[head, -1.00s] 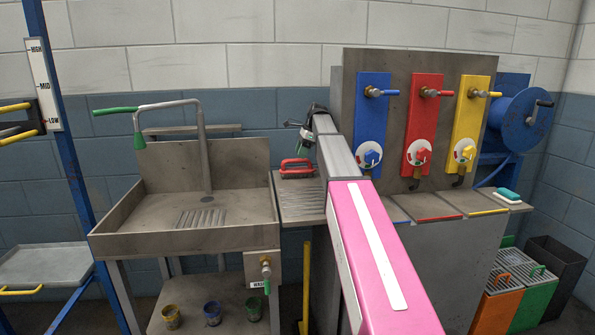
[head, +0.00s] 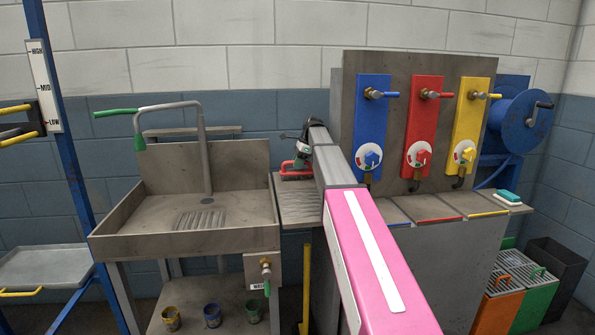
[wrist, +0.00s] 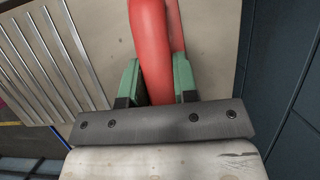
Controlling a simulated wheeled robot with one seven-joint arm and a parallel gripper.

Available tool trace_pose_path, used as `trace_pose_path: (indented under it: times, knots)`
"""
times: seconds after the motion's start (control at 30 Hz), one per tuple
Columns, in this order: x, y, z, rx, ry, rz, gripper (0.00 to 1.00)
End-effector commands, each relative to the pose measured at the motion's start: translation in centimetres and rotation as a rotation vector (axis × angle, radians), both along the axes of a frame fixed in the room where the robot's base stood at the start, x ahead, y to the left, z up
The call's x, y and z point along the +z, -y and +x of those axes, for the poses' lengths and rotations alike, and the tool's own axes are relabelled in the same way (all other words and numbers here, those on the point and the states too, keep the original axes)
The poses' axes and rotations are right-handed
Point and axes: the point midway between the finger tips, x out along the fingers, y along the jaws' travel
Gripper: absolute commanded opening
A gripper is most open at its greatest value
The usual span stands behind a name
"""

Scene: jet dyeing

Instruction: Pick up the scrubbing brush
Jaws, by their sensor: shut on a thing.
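The scrubbing brush (head: 290,168) has a red handle and sits on the ribbed drainboard (head: 300,205) to the right of the sink. In the wrist view its red handle (wrist: 152,50) runs between the two green fingers. My gripper (wrist: 158,80) is shut on the handle, with a finger on each side. In the head view my gripper (head: 298,160) is at the brush, and my arm hides part of it. The bristles are mostly hidden, and I cannot tell whether the brush still touches the drainboard.
The steel sink (head: 190,215) with a tall tap (head: 203,150) stands to the left. Blue, red and yellow valve panels (head: 422,130) rise to the right. A blue hose reel (head: 525,115) and a teal-topped block (head: 508,196) are farther right.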

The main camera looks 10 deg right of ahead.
Motion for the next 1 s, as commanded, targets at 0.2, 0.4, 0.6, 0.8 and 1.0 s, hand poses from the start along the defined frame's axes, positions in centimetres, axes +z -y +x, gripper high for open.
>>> trace_pose_path:
  times: [0.2, 0.4, 0.6, 0.8, 1.0]
  knots:
    - [0.5, 0.0, 0.0, 0.0, 0.0, 0.0, 0.01]
    - [2.9, 0.0, 0.1, 0.0, 0.002, 0.0, 0.01]
    - [5.8, -1.6, -3.1, 0.002, 0.002, 0.0, 0.01]
    - [8.3, -3.7, -6.7, 0.001, 0.002, 0.0, 0.01]
    - [10.1, -5.2, -9.0, 0.001, 0.0, 0.0, 0.01]
